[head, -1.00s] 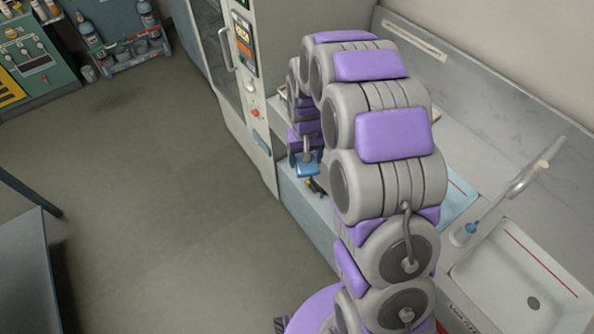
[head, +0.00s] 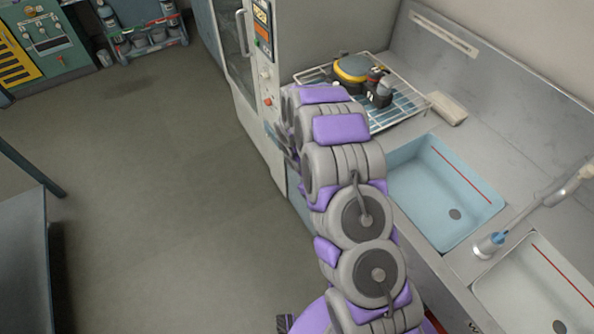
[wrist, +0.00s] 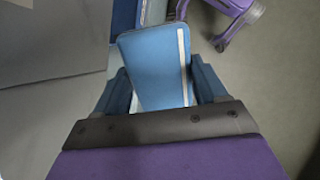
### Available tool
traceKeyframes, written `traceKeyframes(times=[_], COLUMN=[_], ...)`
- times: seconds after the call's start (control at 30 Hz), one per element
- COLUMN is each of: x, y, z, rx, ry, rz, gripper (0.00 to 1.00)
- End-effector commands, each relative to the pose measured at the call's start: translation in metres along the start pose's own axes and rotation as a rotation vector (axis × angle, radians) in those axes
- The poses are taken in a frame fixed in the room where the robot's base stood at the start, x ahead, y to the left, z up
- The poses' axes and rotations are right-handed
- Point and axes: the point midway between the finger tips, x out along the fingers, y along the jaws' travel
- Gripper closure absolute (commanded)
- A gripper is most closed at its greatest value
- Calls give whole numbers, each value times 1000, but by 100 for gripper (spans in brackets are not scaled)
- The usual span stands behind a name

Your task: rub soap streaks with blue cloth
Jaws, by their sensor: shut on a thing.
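In the wrist view my gripper (wrist: 160,88) is shut on the blue cloth (wrist: 153,62). The cloth looks like a flat folded pad with a pale strip along its right side, and it sticks out beyond the fingers. In the head view my own arm hides the gripper and the cloth. I cannot make out any soap streaks in either view.
A wire rack (head: 408,108) on the counter holds a yellow and dark breathing set (head: 356,70). A blue basin (head: 440,190) and a white basin (head: 530,290) with a tap are at right. A tall cabinet (head: 240,80) stands behind.

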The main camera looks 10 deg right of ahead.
Motion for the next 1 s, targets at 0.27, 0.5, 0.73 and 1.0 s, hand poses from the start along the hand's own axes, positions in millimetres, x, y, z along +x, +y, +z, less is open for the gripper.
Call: traceKeyframes(times=[0.27,0.5,0.73,1.0], x=[16,11,-7,-47], y=[23,39,51,49], z=[-7,-26,-60,-110], rx=[-252,-419,-538,-614], ry=[-257,-482,-683,-828], rz=[195,426,699,1017], gripper=[53,53,53,53])
